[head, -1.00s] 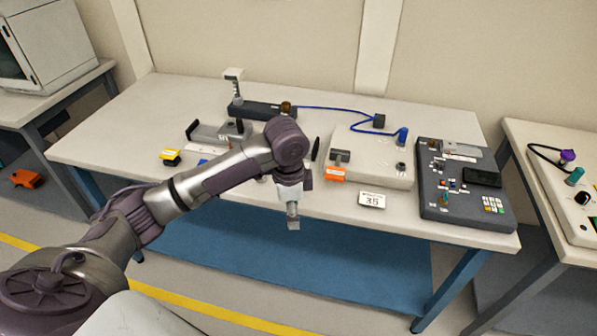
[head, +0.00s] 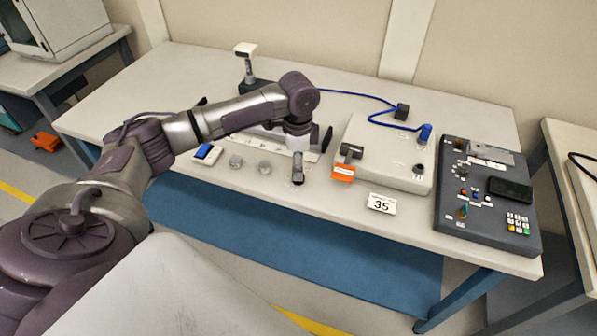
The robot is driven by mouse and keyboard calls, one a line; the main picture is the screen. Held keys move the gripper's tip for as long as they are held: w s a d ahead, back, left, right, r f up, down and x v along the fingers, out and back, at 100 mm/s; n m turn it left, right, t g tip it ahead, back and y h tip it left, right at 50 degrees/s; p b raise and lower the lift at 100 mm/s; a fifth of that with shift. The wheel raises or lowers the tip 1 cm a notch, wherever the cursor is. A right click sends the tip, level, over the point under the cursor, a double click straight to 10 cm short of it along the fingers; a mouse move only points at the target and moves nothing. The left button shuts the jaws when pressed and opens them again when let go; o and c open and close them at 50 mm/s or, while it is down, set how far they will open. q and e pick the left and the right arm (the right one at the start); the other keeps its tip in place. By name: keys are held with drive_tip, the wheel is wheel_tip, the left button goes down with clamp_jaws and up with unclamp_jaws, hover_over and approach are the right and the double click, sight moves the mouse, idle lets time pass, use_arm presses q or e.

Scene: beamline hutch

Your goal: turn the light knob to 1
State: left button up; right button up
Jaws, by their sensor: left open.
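No label I can read marks the light knob, so I cannot tell which knob it is. Two round grey knob-like pieces, the left one (head: 235,161) and the right one (head: 265,168), sit near the table's front edge. A small dark knob (head: 419,169) is on the pale box (head: 385,185). My left gripper (head: 298,176) points down over the front part of the table, right of the grey pieces and left of the pale box. It is open, and I see nothing between its fingers. My right gripper is out of view.
An orange-fronted block (head: 343,173) and a card reading 35 (head: 381,204) are near the pale box. A dark control panel (head: 465,222) with buttons and a keypad stands at right. A blue-topped piece (head: 206,152) lies left. A blue cable (head: 372,112) runs behind.

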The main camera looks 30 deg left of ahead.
use_arm(q)
wheel_tip(320, 180, down, 2)
drive_tip(key=shift+f, duration=0.9)
drive_tip(key=shift+c, duration=0.7)
clamp_jaws()
drive_tip(key=shift+r+n+p, duration=0.2)
drive_tip(key=shift+n+p, duration=0.1)
drive_tip(key=shift+p, duration=0.5)
drive_tip(key=n+p, duration=1)
drive_tip(key=p, duration=0.3)
drive_tip(key=shift+d+r, duration=0.1)
drive_tip(key=n+p, duration=0.3)
drive_tip(key=shift+f+n+p, duration=0.2)
drive_tip(key=shift+n+p, duration=1)
drive_tip(key=shift+n, duration=0.9)
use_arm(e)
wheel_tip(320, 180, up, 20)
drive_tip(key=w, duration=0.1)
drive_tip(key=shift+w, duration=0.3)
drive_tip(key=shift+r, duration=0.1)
